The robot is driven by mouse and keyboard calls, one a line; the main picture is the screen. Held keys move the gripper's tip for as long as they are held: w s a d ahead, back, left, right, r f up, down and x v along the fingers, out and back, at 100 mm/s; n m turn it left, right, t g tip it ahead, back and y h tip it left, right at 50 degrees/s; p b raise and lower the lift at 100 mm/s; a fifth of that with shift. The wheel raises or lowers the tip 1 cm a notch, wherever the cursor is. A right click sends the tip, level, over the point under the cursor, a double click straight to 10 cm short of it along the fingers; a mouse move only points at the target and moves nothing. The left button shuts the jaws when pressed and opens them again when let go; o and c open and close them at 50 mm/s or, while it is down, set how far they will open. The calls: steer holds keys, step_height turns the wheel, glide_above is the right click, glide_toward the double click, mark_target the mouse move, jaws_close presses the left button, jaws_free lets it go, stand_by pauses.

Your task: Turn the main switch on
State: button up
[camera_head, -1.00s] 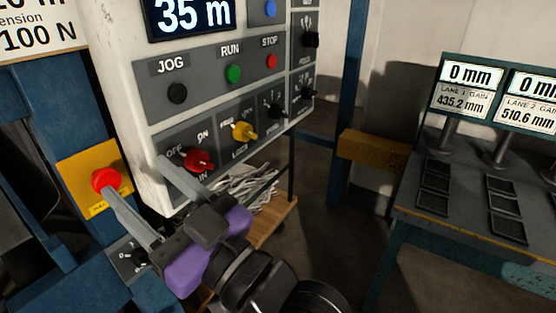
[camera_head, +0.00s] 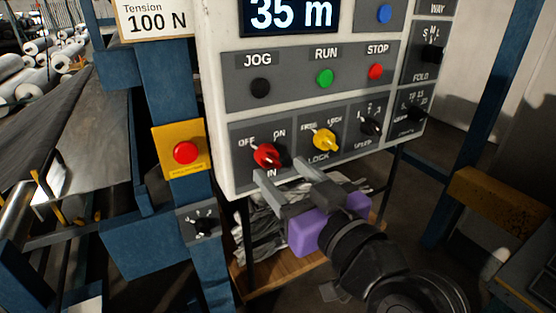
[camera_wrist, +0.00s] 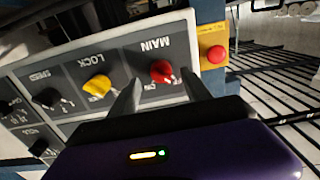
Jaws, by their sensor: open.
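The main switch is a red rotary knob (camera_head: 266,155) at the lower left of the control panel, with OFF marked at its upper left and ON at its upper right. I cannot tell surely which mark it points to. My gripper (camera_head: 280,168) is open and empty just below and in front of this knob. Its fingertips partly cover the MAIN label. In the wrist view the red knob (camera_wrist: 163,72) lies between and beyond the two fingertips (camera_wrist: 162,88). I see no clear contact with it.
A yellow LOCK knob (camera_head: 325,140) sits close to the right, with a black speed knob (camera_head: 371,126) beyond. A red button on a yellow plate (camera_head: 186,152) is on the blue post at left. JOG, RUN and STOP buttons are above.

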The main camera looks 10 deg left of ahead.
mark_target(273, 165)
steer(key=shift+x, duration=1.95)
jaws_close()
